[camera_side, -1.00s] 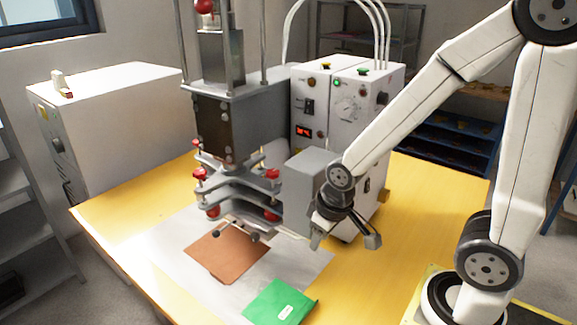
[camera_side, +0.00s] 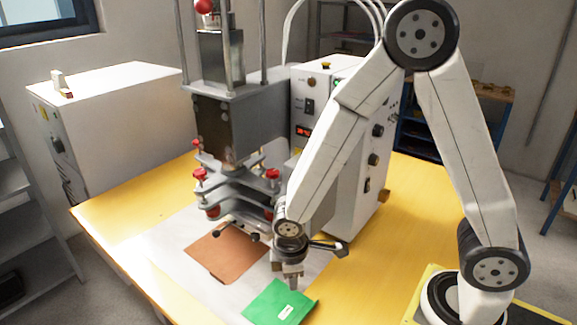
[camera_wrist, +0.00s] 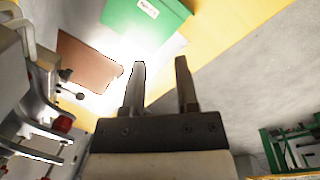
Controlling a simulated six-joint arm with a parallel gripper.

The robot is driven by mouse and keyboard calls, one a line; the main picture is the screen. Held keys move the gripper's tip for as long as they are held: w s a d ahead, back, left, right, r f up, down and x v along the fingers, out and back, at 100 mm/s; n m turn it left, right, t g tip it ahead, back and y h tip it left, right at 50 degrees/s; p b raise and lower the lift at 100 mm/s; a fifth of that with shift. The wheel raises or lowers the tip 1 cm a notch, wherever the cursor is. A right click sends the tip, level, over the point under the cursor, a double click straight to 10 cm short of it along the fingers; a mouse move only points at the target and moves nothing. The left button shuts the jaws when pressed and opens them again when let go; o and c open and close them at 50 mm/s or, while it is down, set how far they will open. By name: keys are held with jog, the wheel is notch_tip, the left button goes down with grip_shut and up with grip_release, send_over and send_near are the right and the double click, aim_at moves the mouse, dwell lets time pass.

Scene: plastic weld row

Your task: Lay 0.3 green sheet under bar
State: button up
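The green sheet (camera_side: 280,303) lies flat on the front of the white work surface and carries a small white label. It also shows at the top of the wrist view (camera_wrist: 140,22). My gripper (camera_side: 291,283) is just behind and above the sheet, pointing down. In the wrist view its two fingers (camera_wrist: 160,75) are apart with nothing between them. The press head with its bar (camera_side: 238,228) stands behind and left of the sheet. A brown sheet (camera_side: 226,254) lies in front of and partly below the bar; the bar hides its far edge.
The white control cabinet (camera_side: 362,165) stands close behind my arm. Red knobs (camera_side: 200,174) stick out from the press. A white cabinet (camera_side: 120,120) stands at the back left. The yellow table (camera_side: 415,200) is clear on the right.

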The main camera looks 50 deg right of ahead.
jog(key=a+f+n+h, duration=0.2)
jog(key=a+f+n, duration=0.4)
jog(key=f+n, duration=0.3)
jog(key=shift+s+a+f+g, duration=0.15)
jog(key=shift+s+f+g, duration=0.25)
jog(key=shift+f, duration=0.45)
jog(key=shift+f, duration=0.25)
jog(key=shift+x, duration=3.75)
grip_shut()
jog(key=shift+r, duration=0.8)
